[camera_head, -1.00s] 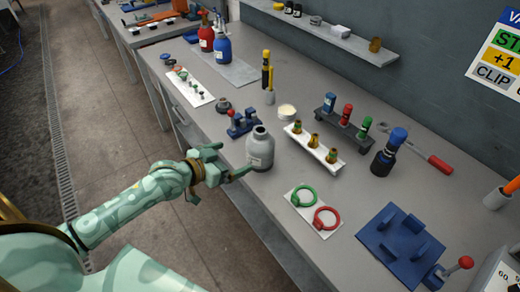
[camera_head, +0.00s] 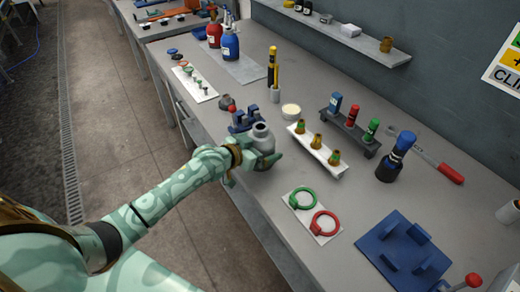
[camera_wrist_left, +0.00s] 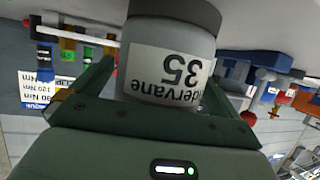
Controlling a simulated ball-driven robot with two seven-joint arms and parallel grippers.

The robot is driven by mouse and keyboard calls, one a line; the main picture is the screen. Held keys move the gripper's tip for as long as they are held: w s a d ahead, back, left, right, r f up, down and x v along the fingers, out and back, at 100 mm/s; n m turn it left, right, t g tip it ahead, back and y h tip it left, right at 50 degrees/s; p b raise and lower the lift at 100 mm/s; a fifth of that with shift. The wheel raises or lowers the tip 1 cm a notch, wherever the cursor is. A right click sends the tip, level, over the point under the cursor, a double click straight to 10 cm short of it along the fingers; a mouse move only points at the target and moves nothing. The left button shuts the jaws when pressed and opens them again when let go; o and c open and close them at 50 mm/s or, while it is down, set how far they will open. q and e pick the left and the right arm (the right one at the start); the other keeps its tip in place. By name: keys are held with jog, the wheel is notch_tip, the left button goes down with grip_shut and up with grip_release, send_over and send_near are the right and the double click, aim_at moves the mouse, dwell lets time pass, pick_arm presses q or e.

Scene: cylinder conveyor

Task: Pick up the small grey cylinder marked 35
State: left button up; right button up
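The grey cylinder (camera_head: 262,140) stands upright near the table's front edge, with a narrow neck on top. In the left wrist view the cylinder (camera_wrist_left: 150,80) fills the upper middle, and its white label shows an upside-down 35. My left gripper (camera_head: 258,156) has its fingers on either side of the cylinder's body; they also show in the wrist view (camera_wrist_left: 165,85). The fingers look very near or against its sides, but I cannot tell whether they press on it. The cylinder's base appears to be on the table. My right gripper is not in view.
A blue clamp fixture (camera_head: 241,119) stands just behind the cylinder. A white rack (camera_head: 324,155) with several brass-coloured parts is to the right. A white plate with a green ring (camera_head: 303,190) and a red ring lies nearer me. A blue stand (camera_head: 380,248) is at the lower right.

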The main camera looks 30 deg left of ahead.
pick_arm(q)
jog(key=c, duration=1.5)
jog(key=shift+w+r, duration=0.1)
jog(key=shift+r, duration=0.05)
jog(key=shift+c, duration=0.4)
jog(key=shift+r, duration=0.1)
